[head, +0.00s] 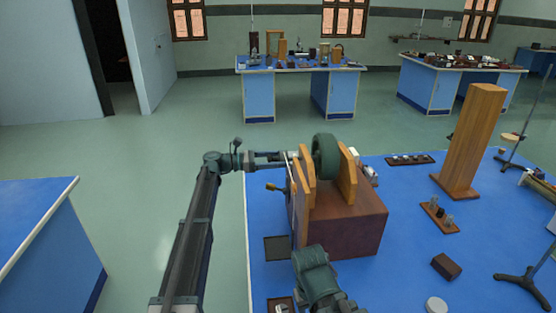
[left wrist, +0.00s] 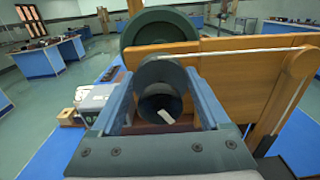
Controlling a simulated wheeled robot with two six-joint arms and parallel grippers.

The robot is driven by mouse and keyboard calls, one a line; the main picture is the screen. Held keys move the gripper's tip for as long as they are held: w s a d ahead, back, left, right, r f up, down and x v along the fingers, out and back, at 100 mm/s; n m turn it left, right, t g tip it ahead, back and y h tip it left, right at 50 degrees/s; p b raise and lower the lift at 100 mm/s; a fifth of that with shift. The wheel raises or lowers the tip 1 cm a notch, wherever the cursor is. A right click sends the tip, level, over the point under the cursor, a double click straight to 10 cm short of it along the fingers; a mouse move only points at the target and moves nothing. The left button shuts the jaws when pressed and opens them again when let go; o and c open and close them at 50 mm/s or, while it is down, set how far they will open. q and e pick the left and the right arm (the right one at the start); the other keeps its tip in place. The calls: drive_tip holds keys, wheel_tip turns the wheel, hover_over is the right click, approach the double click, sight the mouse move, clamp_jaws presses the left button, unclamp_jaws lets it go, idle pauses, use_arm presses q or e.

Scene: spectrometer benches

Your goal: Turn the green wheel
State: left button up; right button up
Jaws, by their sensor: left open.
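The dark green wheel (head: 326,158) stands upright between wooden uprights (head: 347,178) on a red-brown block (head: 360,225). Its upper part shows in the left wrist view (left wrist: 158,30), beyond a wooden board (left wrist: 250,85). My left gripper (head: 283,157) points right at the left side of the stand, at about the wheel's height. Its fingers are open in the left wrist view (left wrist: 165,75), with a dark round cylinder (left wrist: 162,85) between them. I cannot tell whether they touch it. A teal link of my right arm shows at the bottom; its fingers do not show.
The stand is on a blue bench (head: 405,210). A brass knob (head: 272,187) sticks out on its left. A tall wooden block (head: 472,140), a small rack (head: 440,215) and a dark box (head: 446,266) stand to the right. Another blue bench (head: 45,235) is at left, with open floor between.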

use_arm(q)
drive_tip(key=shift+c, duration=0.2)
clamp_jaws()
drive_tip(key=shift+n, duration=0.4)
drive_tip(key=n, duration=0.5)
drive_tip(key=shift+w+n, duration=0.15)
drive_tip(key=shift+n, duration=0.55)
idle(0.4)
drive_tip(key=shift+o, duration=0.2)
unclamp_jaws()
drive_tip(key=shift+a, duration=0.1)
